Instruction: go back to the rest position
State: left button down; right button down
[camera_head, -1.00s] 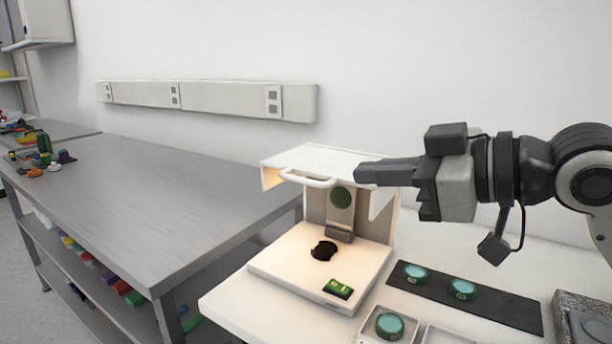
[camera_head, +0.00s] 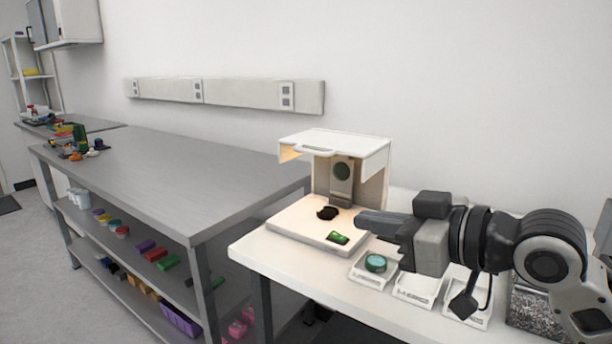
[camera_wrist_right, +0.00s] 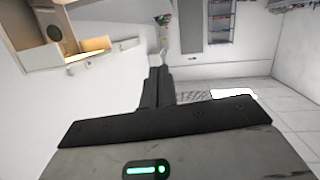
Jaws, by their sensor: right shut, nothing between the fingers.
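My right gripper (camera_head: 372,222) comes in from the right in the head view, above the white table in front of the interferometer. Its fingers are together and hold nothing. In the right wrist view the closed fingers (camera_wrist_right: 157,88) point away from the camera. The white interferometer (camera_head: 310,226) stands open-fronted, with its lid (camera_head: 345,143) raised. The instrument also shows at upper left in the right wrist view (camera_wrist_right: 25,32). My left gripper is not in view.
White trays stand along the table's front edge; one (camera_head: 362,274) holds a teal round optic (camera_head: 376,263).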

notch_tip(320, 180, down, 21)
jog(key=s+d+m+t+h, duration=0.1)
jog(key=s+m+h, duration=0.25)
jog(key=m, duration=0.25)
jog(key=s+d+f+m+h, duration=0.1)
jog(key=s+d+f+h, duration=0.1)
jog(key=s+f, duration=0.5)
jog(key=s+d+f+m+g+h, duration=0.1)
jog(key=s+d+f+h, duration=0.1)
jog(key=s+f, duration=0.5)
notch_tip(320, 180, down, 4)
jog(key=shift+s+r+h, duration=0.25)
jog(key=shift+h, duration=0.3)
